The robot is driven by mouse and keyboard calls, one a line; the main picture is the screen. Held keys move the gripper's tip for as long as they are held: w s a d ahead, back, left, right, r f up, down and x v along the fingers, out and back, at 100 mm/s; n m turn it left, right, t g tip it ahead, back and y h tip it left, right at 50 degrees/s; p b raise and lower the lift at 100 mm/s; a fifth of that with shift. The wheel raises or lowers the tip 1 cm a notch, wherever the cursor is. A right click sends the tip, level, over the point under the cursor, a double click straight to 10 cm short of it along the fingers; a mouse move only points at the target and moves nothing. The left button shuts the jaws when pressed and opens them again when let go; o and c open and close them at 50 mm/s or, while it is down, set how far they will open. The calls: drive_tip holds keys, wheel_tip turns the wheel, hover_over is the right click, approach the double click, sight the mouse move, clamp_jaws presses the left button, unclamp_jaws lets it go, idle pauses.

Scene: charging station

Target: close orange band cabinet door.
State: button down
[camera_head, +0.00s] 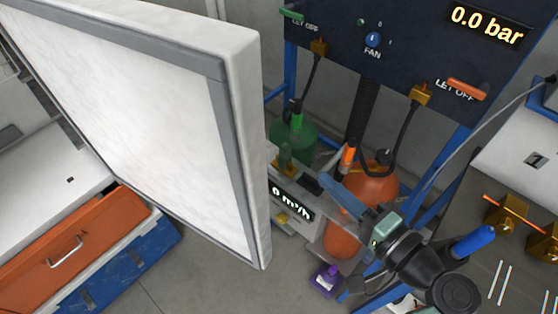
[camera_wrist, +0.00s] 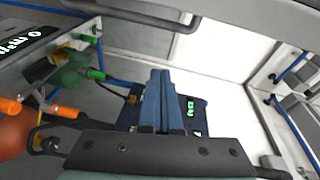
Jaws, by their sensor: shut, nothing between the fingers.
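A large white door-like panel (camera_head: 140,105) with a grey border and thick pale edge stands swung out at the left of the head view. No orange band shows on the face I see, so I cannot be sure it is the named door. My gripper (camera_head: 326,180) is to the right of the panel, apart from its edge in the picture, with its blue fingers together and empty. In the wrist view my gripper (camera_wrist: 160,75) is shut, pointing away from the camera. A grey bar handle (camera_wrist: 150,17) crosses the top of that view.
An orange drawer (camera_head: 90,240) with a bar handle sits above a blue one (camera_head: 120,270) at lower left. Green (camera_head: 292,138) and orange (camera_head: 372,190) bottles and a flow meter (camera_head: 292,205) crowd my gripper. A dark panel (camera_head: 400,40) hangs behind.

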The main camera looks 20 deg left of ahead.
drive_tip(key=s+a+y+p, duration=0.1)
drive_tip(key=a+p, duration=0.5)
drive_tip(key=a, duration=0.3)
drive_tip(key=shift+s+f+m+g+y, duration=0.15)
drive_tip(key=shift+s+m+g+y, duration=0.15)
drive_tip(key=shift+s, duration=0.05)
drive_tip(key=shift+s, duration=0.15)
